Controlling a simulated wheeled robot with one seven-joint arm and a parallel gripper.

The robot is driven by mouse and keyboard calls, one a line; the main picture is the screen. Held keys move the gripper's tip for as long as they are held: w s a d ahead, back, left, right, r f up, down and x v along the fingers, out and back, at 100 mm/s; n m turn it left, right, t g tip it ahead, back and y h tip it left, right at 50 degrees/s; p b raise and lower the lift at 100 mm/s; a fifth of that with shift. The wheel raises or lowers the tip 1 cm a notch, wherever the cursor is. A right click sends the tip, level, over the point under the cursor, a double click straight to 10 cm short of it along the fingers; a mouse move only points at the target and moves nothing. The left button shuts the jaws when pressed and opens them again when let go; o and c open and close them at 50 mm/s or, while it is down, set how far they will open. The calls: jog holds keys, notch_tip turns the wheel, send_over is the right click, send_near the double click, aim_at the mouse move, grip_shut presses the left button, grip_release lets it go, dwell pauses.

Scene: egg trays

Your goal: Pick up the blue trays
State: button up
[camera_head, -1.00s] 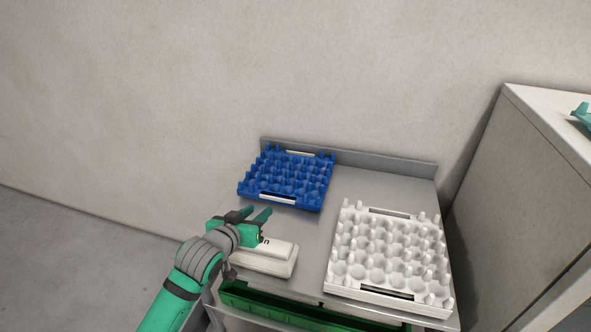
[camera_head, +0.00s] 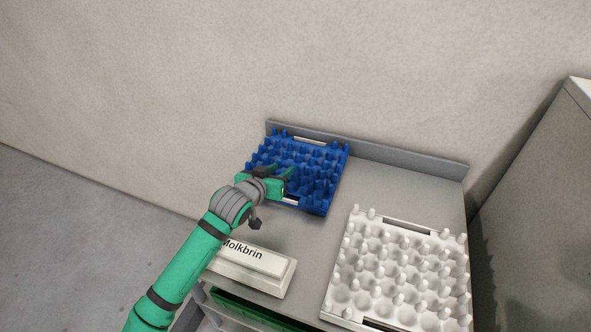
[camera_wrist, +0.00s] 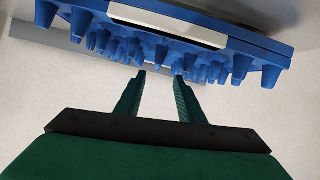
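The blue trays (camera_head: 318,180) lie at the back left of the grey table. In the head view I cannot tell how many are stacked. My gripper (camera_head: 280,172) is over their front edge and hides part of it. In the wrist view the blue tray (camera_wrist: 262,52) fills the top, with a pale label strip (camera_wrist: 165,25) on its near side. My gripper's two green fingers (camera_wrist: 160,75) are apart, with nothing between them. Their tips are close to the tray's row of pegs; I cannot tell whether they touch.
A white egg tray (camera_head: 345,305) stands at the front right of the grey table (camera_head: 375,188). A white box with black lettering (camera_head: 250,262) sits at the front left. A green crate (camera_head: 255,312) is below. A raised lip (camera_head: 400,157) runs along the back by the wall.

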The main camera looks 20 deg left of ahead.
jog(key=x, duration=0.5)
jog(key=shift+d+f, duration=0.25)
jog(key=shift+f, duration=0.2)
jog(key=shift+w+d+f, duration=0.1)
jog(key=shift+w+f, duration=0.15)
jog(key=shift+w, duration=0.35)
jog(key=shift+c, duration=0.3)
jog(key=shift+s, duration=0.2)
jog(key=c, duration=0.6)
grip_shut()
